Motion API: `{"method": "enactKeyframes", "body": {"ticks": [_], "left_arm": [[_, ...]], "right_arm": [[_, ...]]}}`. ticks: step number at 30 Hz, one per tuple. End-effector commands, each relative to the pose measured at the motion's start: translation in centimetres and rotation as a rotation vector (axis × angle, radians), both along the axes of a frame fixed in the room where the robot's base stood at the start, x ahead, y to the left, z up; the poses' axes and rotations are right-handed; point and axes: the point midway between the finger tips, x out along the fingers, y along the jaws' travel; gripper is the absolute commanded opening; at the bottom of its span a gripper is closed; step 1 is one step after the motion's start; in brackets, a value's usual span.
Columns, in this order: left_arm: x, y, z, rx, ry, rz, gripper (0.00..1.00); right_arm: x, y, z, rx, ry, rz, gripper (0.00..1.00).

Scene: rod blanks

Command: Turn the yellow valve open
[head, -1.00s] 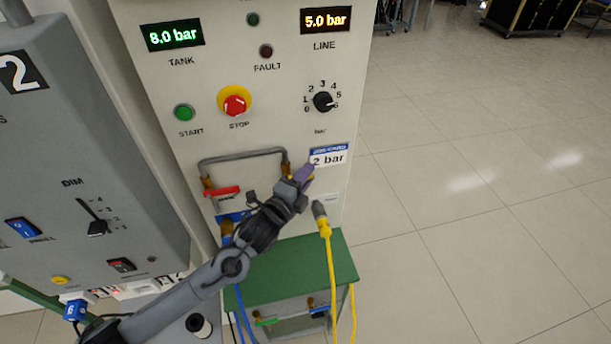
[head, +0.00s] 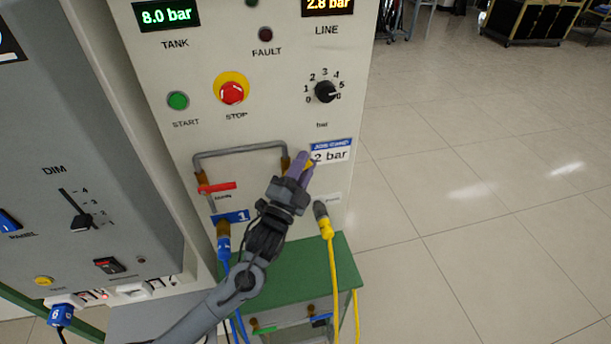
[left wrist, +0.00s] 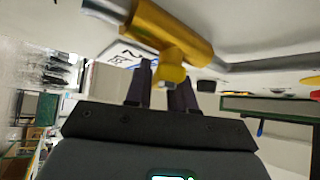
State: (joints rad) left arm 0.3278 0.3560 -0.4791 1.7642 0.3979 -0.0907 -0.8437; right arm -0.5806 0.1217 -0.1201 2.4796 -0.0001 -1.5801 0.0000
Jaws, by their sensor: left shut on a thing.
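The yellow valve's handle (head: 310,165) shows as a small yellow bit at my left gripper's fingertips, on the panel's pipe beside the job card. My left gripper (head: 302,163) is shut on this handle, and its purple fingers hide most of the valve. In the left wrist view the brass-coloured valve body (left wrist: 168,32) lies across the top, and the yellow handle (left wrist: 172,76) sits between the two dark fingers (left wrist: 162,88). The LINE display (head: 328,6) reads 2.8 bar. The job card (head: 330,152) reads 2 bar. My right gripper is not in view.
A red-handled valve (head: 217,187) sits on the pipe's left leg (head: 196,165). A blue hose plug (head: 223,245) and a yellow hose plug (head: 325,225) hang below. The red STOP button (head: 232,93) and dial (head: 325,92) are above. A green stand (head: 300,262) is under the panel.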

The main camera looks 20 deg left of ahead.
Motion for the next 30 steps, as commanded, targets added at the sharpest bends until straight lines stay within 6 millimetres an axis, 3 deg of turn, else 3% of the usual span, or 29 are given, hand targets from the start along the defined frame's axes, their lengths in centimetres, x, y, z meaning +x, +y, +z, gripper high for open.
{"method": "enactKeyframes", "body": {"ticks": [18, 30], "left_arm": [[-1.0, 1.5, 1.3, -0.492, -0.327, 0.001, 0.00], [-1.8, 2.6, 1.8, -0.749, -0.500, 0.001, 0.00]], "right_arm": [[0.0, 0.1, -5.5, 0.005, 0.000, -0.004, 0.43], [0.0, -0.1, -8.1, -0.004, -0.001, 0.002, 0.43]]}}
